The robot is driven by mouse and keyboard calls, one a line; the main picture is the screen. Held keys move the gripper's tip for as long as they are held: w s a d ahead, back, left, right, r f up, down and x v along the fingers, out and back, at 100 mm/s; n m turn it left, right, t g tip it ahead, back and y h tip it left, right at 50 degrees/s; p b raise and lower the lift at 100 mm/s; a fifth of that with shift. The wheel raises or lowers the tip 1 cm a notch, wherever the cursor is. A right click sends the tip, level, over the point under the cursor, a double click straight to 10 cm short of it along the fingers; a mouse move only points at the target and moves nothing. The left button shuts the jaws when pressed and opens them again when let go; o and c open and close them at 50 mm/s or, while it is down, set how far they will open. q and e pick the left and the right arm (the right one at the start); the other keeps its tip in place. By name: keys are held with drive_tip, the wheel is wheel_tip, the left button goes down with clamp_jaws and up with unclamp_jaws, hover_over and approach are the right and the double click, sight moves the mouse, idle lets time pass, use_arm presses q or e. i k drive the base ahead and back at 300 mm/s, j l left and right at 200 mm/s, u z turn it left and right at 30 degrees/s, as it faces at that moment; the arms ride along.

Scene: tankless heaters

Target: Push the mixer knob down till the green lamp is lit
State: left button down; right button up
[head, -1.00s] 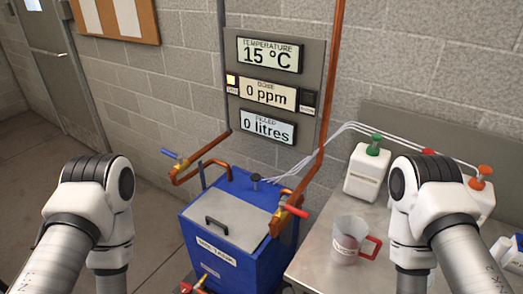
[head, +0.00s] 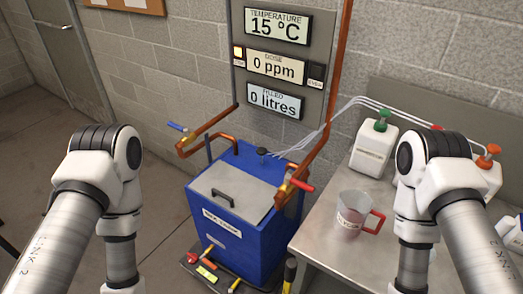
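A blue tank (head: 240,246) with a grey lid stands on the floor at centre in the head view. A small black knob (head: 262,152) stands upright on its back top edge, near the thin white tubes, and looks like the mixer knob. On the wall panel (head: 322,32), an orange lamp (head: 238,53) at the left is lit. A dark lamp box (head: 317,71) at the right shows no green light. Both my arms show at the sides, but neither gripper is in view. Nothing of mine touches the knob.
Copper pipes carry a blue-handled valve (head: 177,127) and a red-handled valve (head: 299,185) beside the tank. A metal table (head: 325,247) at right holds a jug (head: 352,213) and a green-capped white bottle (head: 373,146). Floor at left is clear.

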sight(260, 151)
drive_tip(key=j+z, duration=0.15)
drive_tip(key=z, duration=0.65)
drive_tip(key=j+z, duration=0.25)
drive_tip(key=j, duration=0.4)
drive_tip(key=j+z, duration=0.25)
drive_tip(key=j, duration=0.4)
drive_tip(key=k+j+z, duration=0.1)
drive_tip(key=j+z, duration=0.15)
drive_tip(key=j, duration=0.4)
